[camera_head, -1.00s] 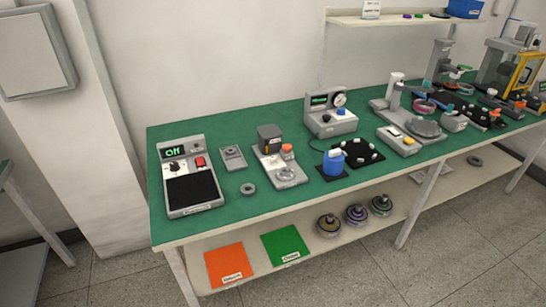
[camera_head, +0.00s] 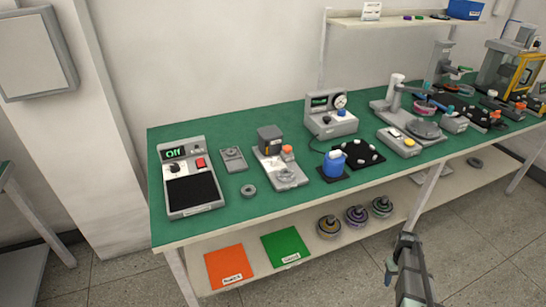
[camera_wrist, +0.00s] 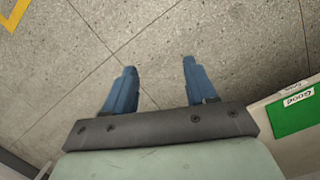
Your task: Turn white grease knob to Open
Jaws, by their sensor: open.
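I cannot single out a white grease knob for certain at this size. A unit at the bench's left end (camera_head: 189,178) reads "Off" and has a black knob and a red switch. My gripper (camera_wrist: 158,68) is open and empty in the wrist view, above the bare floor. My arm shows at the lower right of the head view, in front of the bench.
The green bench top (camera_head: 235,130) has a free back-left area. A blue container (camera_head: 334,162) stands near the front edge. The lower shelf holds an orange mat (camera_head: 229,263), a green mat (camera_head: 286,243) marked "Good", and several round hubs. A bench leg (camera_head: 430,190) stands behind my arm.

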